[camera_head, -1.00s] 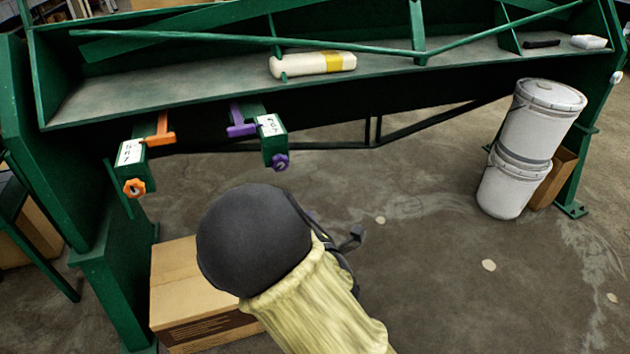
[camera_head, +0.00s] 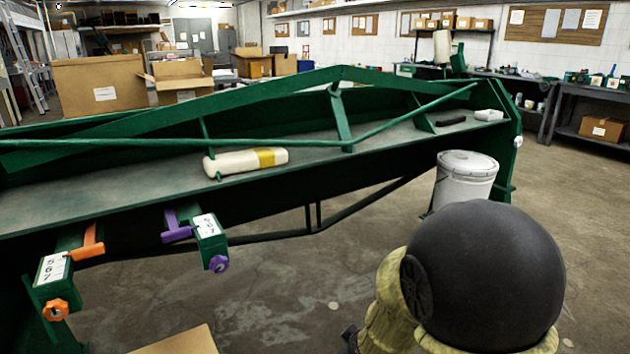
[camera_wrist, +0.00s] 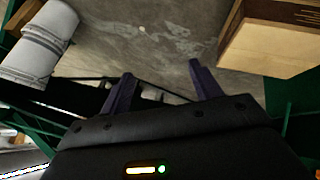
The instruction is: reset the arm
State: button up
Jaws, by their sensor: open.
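My gripper (camera_wrist: 160,85) shows in the wrist view with its two dark fingers spread apart and nothing between them. Bare concrete floor lies beyond the fingertips. In the head view my arm, with its dark round joint and pale yellow sleeve, fills the lower right. The gripper's fingers are hidden there.
A green machine (camera_head: 110,195) spans the view, with orange (camera_head: 88,243) and purple (camera_head: 176,228) handles. A cream bottle (camera_head: 240,162) lies on its shelf. White buckets (camera_head: 464,180) stand right, partly behind my arm. A cardboard box (camera_head: 180,343) is at the bottom; it is near the gripper (camera_wrist: 268,38).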

jog(key=s+d+r+m+g, duration=0.2)
jog(key=s+d+m+g, duration=0.4)
jog(key=s+m, duration=0.4)
notch_tip(320, 180, up, 34)
jog(key=n+t+p, duration=0.1)
jog(key=p, duration=3.2)
jog(key=shift+s+d+h+p, duration=0.3)
jog(key=shift+s+d+p, duration=0.1)
jog(key=shift+d, duration=0.05)
